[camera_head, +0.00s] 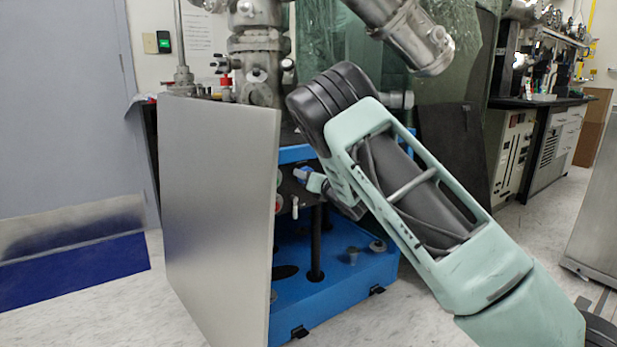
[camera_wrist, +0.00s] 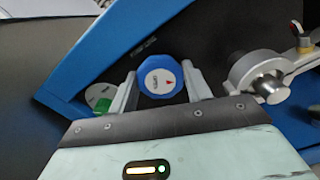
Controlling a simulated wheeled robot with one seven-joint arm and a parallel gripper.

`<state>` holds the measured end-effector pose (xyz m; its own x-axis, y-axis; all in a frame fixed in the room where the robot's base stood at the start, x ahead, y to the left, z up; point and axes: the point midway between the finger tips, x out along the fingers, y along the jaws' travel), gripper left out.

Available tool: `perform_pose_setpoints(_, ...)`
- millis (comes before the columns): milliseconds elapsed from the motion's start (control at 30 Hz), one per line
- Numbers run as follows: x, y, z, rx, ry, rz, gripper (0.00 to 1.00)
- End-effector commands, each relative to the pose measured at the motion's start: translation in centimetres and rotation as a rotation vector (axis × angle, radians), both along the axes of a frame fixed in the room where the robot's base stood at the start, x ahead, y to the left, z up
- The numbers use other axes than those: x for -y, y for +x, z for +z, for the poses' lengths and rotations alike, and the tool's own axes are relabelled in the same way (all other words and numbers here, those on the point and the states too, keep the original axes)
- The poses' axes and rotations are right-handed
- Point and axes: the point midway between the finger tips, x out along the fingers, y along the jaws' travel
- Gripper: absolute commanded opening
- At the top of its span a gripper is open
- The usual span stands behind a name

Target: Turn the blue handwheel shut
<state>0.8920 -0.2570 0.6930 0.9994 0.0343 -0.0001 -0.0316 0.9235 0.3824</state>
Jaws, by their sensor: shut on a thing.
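The blue handwheel (camera_wrist: 144,72) has a faceted rim and a white centre cap with small dark lettering and a red mark. In the wrist view it sits between the two fingers of my gripper (camera_wrist: 160,84), which is shut on it, one finger on each side. In the head view a small part of the blue handwheel (camera_head: 301,173) shows at the tip of my gripper (camera_head: 308,180), in front of the blue-framed rig. The rest of the wheel is hidden there by my gripper and arm.
A grey panel (camera_head: 215,210) stands close left of the handwheel. The blue frame (camera_head: 340,285) lies below it. In the wrist view a silver fitting (camera_wrist: 262,82) is close right, and a green part (camera_wrist: 103,105) is beside the left finger. Steel pipework (camera_head: 258,50) rises above.

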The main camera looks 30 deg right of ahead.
Motion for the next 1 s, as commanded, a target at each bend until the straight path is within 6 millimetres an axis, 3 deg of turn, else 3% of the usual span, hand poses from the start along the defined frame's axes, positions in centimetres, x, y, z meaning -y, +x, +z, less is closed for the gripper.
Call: perform_pose_setpoints(1000,0.26,-0.04,-0.13,-0.033,0.964,-0.002,0.26)
